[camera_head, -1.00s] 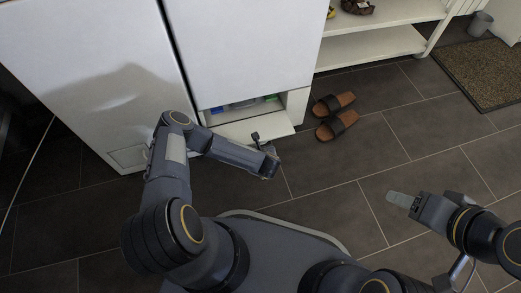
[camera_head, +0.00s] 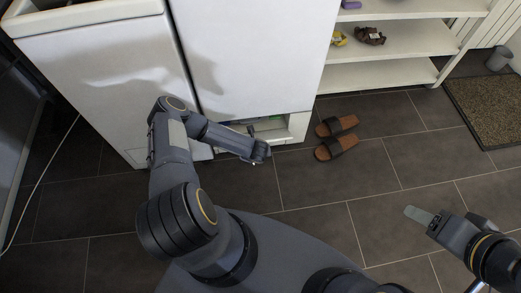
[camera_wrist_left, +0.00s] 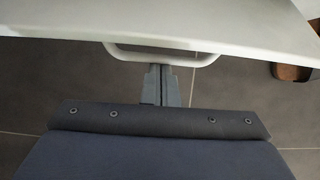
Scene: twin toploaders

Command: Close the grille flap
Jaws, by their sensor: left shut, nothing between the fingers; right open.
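The white grille flap (camera_head: 272,136) is at the foot of the right-hand white machine (camera_head: 250,60) in the head view. It stands out from its recess, which shows open above it, with some blue and green inside. My left gripper (camera_head: 262,153) is shut and empty at the flap's front, low near the floor; my forearm hides the flap's left part. In the left wrist view the shut fingers (camera_wrist_left: 160,72) point toward a white panel across the top, likely the flap. I cannot tell whether they touch it. My right gripper (camera_head: 418,214) is open and empty over the floor.
A second white machine (camera_head: 95,75) stands to the left. Brown sandals (camera_head: 337,136) lie on the dark tiles right of the flap. A white shelf (camera_head: 385,72) and a doormat (camera_head: 490,105) are farther right. The floor between the sandals and my right gripper is clear.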

